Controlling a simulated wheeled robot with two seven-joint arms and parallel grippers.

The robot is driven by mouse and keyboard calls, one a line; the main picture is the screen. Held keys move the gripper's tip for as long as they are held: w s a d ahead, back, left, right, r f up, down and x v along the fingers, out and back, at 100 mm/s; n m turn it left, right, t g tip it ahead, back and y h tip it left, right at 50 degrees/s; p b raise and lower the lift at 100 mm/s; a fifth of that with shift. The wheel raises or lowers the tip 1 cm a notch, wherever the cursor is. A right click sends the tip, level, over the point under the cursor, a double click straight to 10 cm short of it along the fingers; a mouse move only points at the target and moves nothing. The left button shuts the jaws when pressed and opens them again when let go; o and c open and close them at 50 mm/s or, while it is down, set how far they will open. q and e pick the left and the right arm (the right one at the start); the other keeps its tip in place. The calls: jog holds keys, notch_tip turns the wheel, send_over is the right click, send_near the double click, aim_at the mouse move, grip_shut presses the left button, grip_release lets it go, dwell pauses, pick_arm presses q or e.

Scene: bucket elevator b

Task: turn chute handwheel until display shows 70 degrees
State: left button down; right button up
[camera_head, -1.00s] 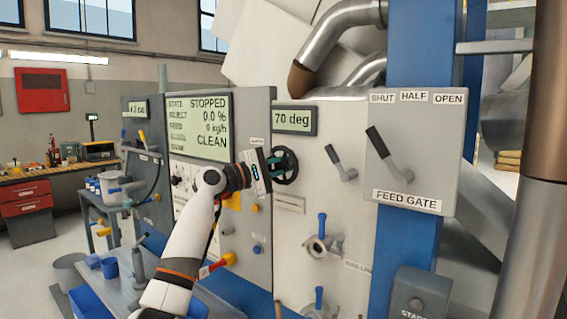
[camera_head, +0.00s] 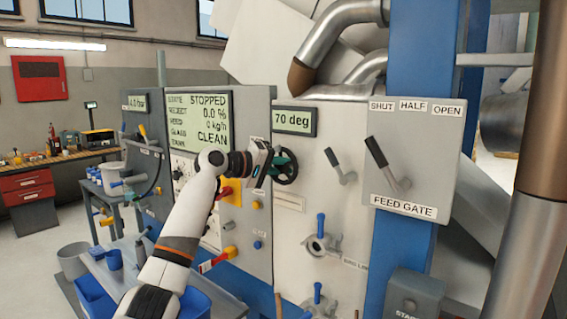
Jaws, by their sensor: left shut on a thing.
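The chute handwheel (camera_head: 286,166) is a dark green-black wheel on the pale panel, below the small display (camera_head: 293,121), which reads 70 deg. My left gripper (camera_head: 270,164) is at the left side of the wheel, shut on its rim or grip; the exact contact is partly hidden by the gripper body. My left arm comes up from the lower left. My right gripper is not in view.
A larger screen (camera_head: 199,120) reads STOPPED and CLEAN. Right of the wheel are a grey lever (camera_head: 338,166) and the feed gate lever (camera_head: 388,163). Blue-handled valves (camera_head: 320,236) sit below. A workbench (camera_head: 60,161) stands far left.

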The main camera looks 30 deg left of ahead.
pick_arm(q)
jog(key=shift+m, duration=0.3)
jog(key=c, duration=1.6)
grip_release()
jog(key=b+v, duration=0.4)
jog(key=v, duration=0.8)
jog(key=shift+r, duration=0.1)
